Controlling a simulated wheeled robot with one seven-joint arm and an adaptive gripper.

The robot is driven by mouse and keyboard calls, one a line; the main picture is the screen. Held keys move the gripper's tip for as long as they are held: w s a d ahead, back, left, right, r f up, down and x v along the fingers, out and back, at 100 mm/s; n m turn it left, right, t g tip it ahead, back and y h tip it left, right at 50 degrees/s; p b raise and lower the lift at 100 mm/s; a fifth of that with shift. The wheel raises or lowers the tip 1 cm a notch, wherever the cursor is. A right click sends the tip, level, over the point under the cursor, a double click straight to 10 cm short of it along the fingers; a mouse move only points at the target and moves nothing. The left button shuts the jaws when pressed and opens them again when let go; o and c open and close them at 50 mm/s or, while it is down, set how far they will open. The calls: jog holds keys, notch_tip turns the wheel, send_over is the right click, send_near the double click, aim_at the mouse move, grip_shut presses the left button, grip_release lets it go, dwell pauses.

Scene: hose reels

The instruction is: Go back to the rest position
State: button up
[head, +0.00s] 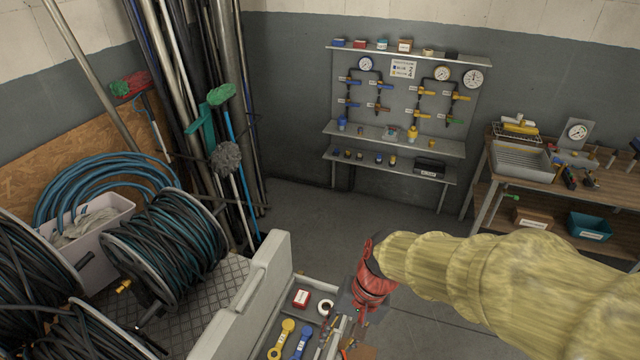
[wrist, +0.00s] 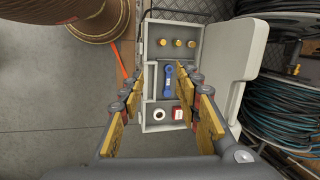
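My arm, in a pale yellow sleeve, reaches in from the right of the head view. My gripper (head: 368,290), red where it shows, hangs over the right side of an open, light grey compartment box (head: 262,318). In the wrist view my gripper (wrist: 166,85) has its two yellow-padded fingers spread wide apart, with nothing held between them. The box also shows below the fingers in the wrist view (wrist: 152,112). A blue tag-like piece (wrist: 168,80), a white roll (wrist: 158,114) and a red box (wrist: 177,113) lie in its compartments, apart from the fingers.
Hose reels (head: 165,250) stand at the left, with poles and brooms (head: 232,150) behind. A valve panel (head: 405,105) hangs on the back wall. A workbench (head: 590,185) stands at the right. Floor (head: 330,225) is clear beyond the box.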

jog(key=s+d+f+n+t+h+b, duration=0.1)
jog(key=s+d+t+b, duration=0.2)
jog(key=d+b, duration=0.4)
jog(key=s+d+n+t+h+b, duration=0.1)
jog(key=s+d+t+h+b, duration=0.1)
jog(key=d+b, duration=0.6)
jog(key=shift+s+f+n+t+b, duration=0.35)
jog(key=shift+s+t+b, duration=0.25)
jog(key=shift+t, duration=0.1)
